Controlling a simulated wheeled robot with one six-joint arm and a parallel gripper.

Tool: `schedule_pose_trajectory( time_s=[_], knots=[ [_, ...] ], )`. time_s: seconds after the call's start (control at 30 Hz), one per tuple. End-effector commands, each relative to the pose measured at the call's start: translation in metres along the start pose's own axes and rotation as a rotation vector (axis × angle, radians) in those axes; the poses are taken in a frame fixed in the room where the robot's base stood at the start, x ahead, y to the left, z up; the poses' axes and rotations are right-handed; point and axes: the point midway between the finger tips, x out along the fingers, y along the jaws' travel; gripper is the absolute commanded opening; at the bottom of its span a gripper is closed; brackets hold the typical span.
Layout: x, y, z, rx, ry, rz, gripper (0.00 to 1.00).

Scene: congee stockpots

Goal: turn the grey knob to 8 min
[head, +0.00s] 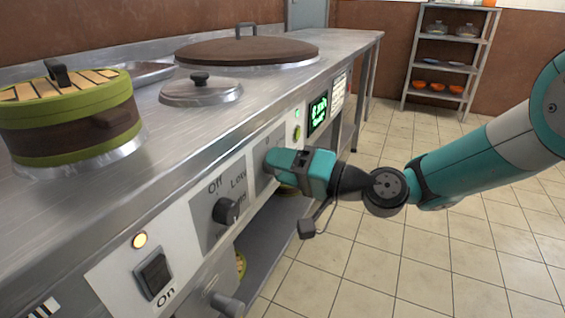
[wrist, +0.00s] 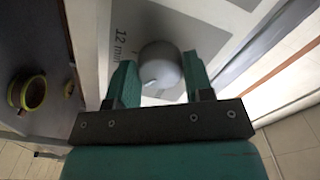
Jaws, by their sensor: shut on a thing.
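The grey knob (wrist: 160,68) is round and sits on a grey dial plate on the white front panel. In the wrist view it lies between the two teal fingers of my gripper (head: 273,164), which is shut on it. A short white mark on the knob points towards the lower left of the wrist view. The print "12 min" (wrist: 120,45) shows to the left of the knob; the other dial marks are hidden or out of view. In the head view my gripper hides the knob.
A black knob (head: 227,211) marked Off and Low is left of my gripper, with a black On switch (head: 153,273) further left. A green-lit display (head: 317,112) is to the right. A steamer (head: 75,125) and lidded pots stand on the counter. The floor at right is clear.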

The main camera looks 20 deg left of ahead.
Motion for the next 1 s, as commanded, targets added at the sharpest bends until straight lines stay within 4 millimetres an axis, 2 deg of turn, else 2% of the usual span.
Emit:
schedule_pose_trajectory(
  time_s=[0.23,0.27,0.37,0.8,0.93,1.0],
  knots=[
    [0.0,0.0,0.0,0.0,0.001,0.0,0.24],
    [0.0,0.0,0.0,0.0,0.001,0.001,0.49],
    [0.0,0.0,0.0,-0.001,0.001,0.0,0.72],
    [-0.001,0.0,0.0,-0.001,0.0,0.001,0.72],
    [-0.011,0.0,-0.001,0.001,0.0,0.003,0.72],
    [-0.023,0.0,-0.002,0.002,0.001,0.005,0.72]
  ],
)
